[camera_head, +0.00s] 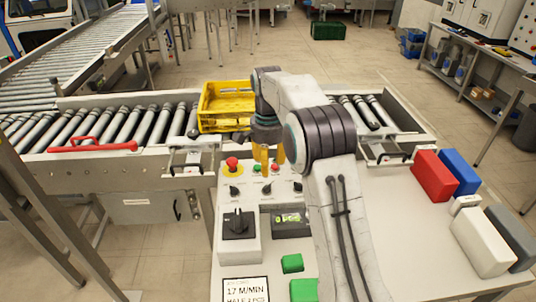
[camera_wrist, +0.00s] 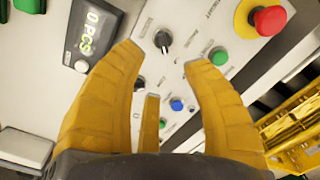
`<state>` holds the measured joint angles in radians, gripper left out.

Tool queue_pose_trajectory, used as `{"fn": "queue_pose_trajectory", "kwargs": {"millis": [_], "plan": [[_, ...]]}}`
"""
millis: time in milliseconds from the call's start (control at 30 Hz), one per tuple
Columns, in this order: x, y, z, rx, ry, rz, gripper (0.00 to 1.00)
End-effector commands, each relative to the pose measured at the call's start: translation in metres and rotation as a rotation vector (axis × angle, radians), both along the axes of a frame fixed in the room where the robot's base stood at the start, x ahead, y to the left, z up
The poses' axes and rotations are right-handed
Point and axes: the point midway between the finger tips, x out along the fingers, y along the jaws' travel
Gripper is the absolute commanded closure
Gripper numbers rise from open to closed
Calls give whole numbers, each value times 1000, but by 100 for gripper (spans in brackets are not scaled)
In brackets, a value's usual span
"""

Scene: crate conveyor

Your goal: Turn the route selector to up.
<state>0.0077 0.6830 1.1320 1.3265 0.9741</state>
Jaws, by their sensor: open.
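Several black selector knobs sit on the light control panel (camera_head: 250,205). In the head view they are a left knob (camera_head: 235,190), a middle knob (camera_head: 267,188) and a right knob (camera_head: 297,186). Their labels are too small to tell which is the route selector. My gripper (camera_head: 268,160) is above the panel's upper part, its yellow fingers pointing down. In the wrist view my gripper (camera_wrist: 167,55) is open and empty. One knob (camera_wrist: 163,40) shows just beyond the fingertips, its pointer visible; another (camera_wrist: 138,83) is partly hidden by a finger.
A red mushroom button (camera_head: 232,163) and small coloured buttons, one green (camera_wrist: 219,56), are close to the knobs. A display (camera_wrist: 92,30) reads 0 PCS. A yellow crate (camera_head: 227,124) is on the roller conveyor behind. Red, blue and white blocks (camera_head: 434,176) lie on the right surface.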

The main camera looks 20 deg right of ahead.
Motion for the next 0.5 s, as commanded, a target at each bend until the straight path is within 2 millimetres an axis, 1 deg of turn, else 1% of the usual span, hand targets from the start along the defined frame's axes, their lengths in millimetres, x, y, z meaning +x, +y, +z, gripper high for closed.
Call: {"fn": "queue_pose_trajectory", "kwargs": {"millis": [100, 200, 333, 500], "plan": [[1, 0, 14, 0, -2, 0, 56], [0, 0, 22, 0, -1, 0, 56], [0, 0, 27, 0, 0, 0, 56], [0, 0, 29, 0, 0, 0, 56]]}}
